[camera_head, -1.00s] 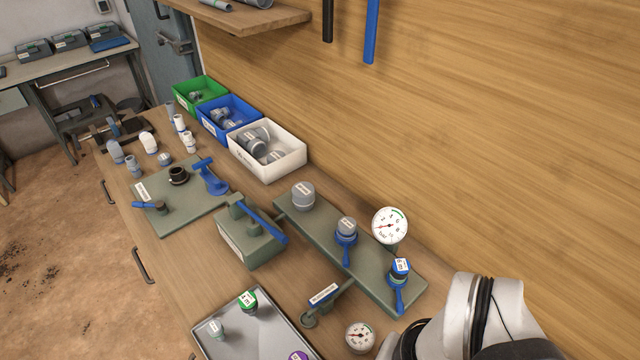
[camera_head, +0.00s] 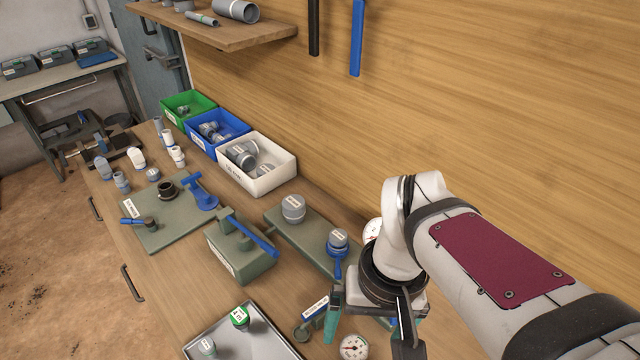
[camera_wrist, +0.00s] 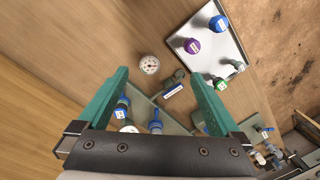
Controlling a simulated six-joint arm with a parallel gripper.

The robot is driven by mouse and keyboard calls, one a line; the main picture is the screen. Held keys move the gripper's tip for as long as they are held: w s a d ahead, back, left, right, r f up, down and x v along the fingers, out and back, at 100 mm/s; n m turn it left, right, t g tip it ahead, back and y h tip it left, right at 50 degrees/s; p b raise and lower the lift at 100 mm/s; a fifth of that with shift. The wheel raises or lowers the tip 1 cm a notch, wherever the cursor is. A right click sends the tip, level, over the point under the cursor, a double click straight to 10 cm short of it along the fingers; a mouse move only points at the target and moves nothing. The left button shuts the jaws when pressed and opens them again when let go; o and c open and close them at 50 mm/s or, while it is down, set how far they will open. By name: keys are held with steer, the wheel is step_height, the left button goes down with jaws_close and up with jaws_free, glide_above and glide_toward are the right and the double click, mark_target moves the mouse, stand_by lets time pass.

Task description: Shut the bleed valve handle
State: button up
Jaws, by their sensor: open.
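No label is readable as the bleed valve, so I cannot tell which handle it is. A labelled grey-green fitting (camera_head: 313,308) sticks out from the front of the manifold board (camera_head: 290,228); it also shows in the wrist view (camera_wrist: 173,84). On the board, a blue-handled valve (camera_head: 338,254) stands left of my gripper (camera_head: 369,325). Two blue valve handles show in the wrist view, one near the left finger (camera_wrist: 122,104) and one between the fingers (camera_wrist: 155,125). My gripper is open and empty above the board's right end, partly hiding it.
A grey-green block with a long blue lever (camera_head: 252,236) and a plate with blue handles (camera_head: 150,232) lie left. A loose gauge (camera_head: 353,347) and a tray of caps (camera_head: 275,343) lie in front. White, blue and green bins line the wall.

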steer(key=w+a+n, duration=0.3)
steer(key=w+n, duration=0.1)
steer(key=w, duration=0.3)
steer(key=n+h, duration=0.1)
steer(key=n, duration=0.3)
glide_above(316, 307)
step_height(316, 307, down, 3)
step_height(316, 307, down, 16)
steer(key=shift+r, duration=0.15)
steer(key=c, duration=1.1)
steer(key=shift+o, duration=0.2)
